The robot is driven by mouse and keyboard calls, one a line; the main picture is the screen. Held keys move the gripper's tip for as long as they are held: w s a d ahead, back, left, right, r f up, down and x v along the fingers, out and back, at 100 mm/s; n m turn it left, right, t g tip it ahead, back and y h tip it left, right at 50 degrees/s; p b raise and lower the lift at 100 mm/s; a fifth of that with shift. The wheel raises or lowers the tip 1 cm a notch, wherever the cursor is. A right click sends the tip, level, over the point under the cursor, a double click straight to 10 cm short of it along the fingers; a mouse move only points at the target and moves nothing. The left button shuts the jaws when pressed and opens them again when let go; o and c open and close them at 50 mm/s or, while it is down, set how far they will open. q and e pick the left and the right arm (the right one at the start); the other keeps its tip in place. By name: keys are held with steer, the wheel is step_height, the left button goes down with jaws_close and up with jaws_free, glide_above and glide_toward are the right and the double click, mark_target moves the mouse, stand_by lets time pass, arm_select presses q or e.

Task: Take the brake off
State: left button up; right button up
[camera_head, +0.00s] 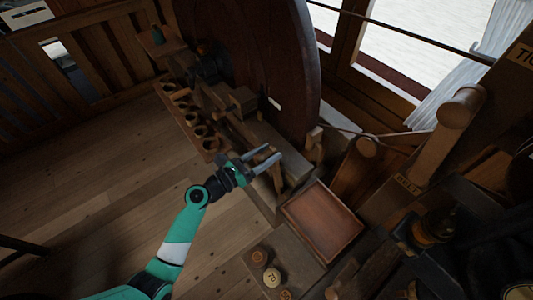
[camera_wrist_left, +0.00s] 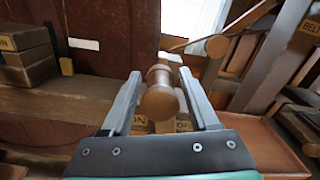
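A small turned wooden knob (camera_wrist_left: 160,90) stands between the fingers of my left gripper (camera_wrist_left: 160,85) in the left wrist view. Small gaps show on both sides of it, so the gripper is open and not clamped on it. A wooden block with a label ending in "ON" (camera_wrist_left: 143,145) sits below the knob, partly hidden by the gripper. In the head view my left gripper (camera_head: 270,158) points right, and the likely same knob (camera_head: 315,140) stands beyond its fingertips beside the big dark wheel (camera_head: 255,50). I cannot tell for sure which part is the brake. My right gripper is not in view.
A shallow wooden tray (camera_head: 322,222) lies right of the gripper. A round-ended wooden lever (camera_head: 366,147) stands behind it, near a label that seems to read "BELT" (camera_head: 408,184). A rack with several round holes (camera_head: 196,118) runs to the left. Small round wooden pieces (camera_head: 271,277) lie in front.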

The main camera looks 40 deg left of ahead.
arm_select(q)
jaws_close()
stand_by(1.2)
